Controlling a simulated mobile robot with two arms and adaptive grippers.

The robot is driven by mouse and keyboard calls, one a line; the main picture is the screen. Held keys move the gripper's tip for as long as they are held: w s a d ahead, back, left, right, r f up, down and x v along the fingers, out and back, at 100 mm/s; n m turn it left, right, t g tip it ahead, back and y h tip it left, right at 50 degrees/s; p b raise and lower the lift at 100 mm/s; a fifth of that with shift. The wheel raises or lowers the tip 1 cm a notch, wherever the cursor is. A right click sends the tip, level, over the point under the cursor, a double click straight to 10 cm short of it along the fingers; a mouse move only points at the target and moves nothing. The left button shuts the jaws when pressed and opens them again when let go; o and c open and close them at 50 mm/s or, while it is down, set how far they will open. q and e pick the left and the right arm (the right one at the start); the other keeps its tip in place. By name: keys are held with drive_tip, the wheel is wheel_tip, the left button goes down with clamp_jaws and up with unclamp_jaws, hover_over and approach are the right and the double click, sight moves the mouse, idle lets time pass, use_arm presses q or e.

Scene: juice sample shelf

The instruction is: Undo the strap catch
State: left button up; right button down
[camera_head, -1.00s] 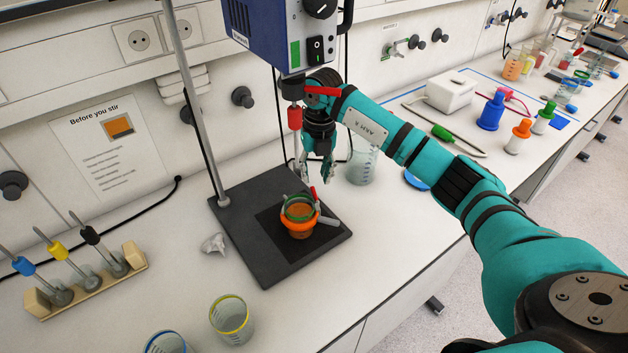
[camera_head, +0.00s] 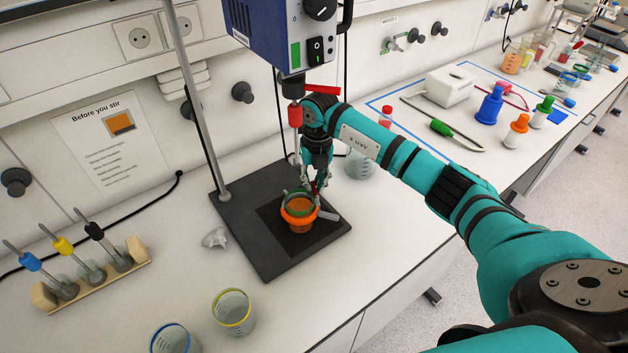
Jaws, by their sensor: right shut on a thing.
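An orange strap (camera_head: 296,219) goes around a small beaker of brown-orange liquid (camera_head: 299,228) with a green band near its top. The beaker stands on the dark base plate (camera_head: 262,247) of the stirrer stand. A small red catch lever (camera_head: 313,188) sticks up at the strap's right side. My right gripper (camera_head: 312,184) points down at the beaker's right rear and is shut on the catch lever; its fingertips partly hide the lever. A grey piece sticks out to the right of the strap. My left gripper is not in view.
The blue stirrer head (camera_head: 278,35) hangs above on a metal rod (camera_head: 190,100). A clear beaker (camera_head: 360,165) stands behind my right gripper. Several stirrers sit in a rack (camera_head: 98,281) at left. Empty beakers (camera_head: 232,312) stand in front. Crumpled paper (camera_head: 215,238) lies left of the base.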

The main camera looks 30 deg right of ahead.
drive_tip(key=shift+d+m, duration=0.1)
drive_tip(key=shift+m, duration=0.2)
drive_tip(key=m, duration=0.2)
drive_tip(key=shift+s+d+m, duration=0.2)
drive_tip(key=shift+d+m, duration=0.1)
drive_tip(key=shift+d, duration=0.1)
drive_tip(key=shift+s+d+r+m, duration=0.1)
drive_tip(key=shift+s+d+m, duration=0.15)
drive_tip(key=shift+m, duration=0.8)
drive_tip(key=shift+s+d+m, duration=0.15)
drive_tip(key=shift+d+m, duration=0.1)
drive_tip(key=shift+m, duration=0.8)
drive_tip(key=c, duration=1.4)
unclamp_jaws()
drive_tip(key=shift+s, duration=0.1)
wheel_tip(320, 180, up, 12)
drive_tip(key=shift+s+d, duration=0.2)
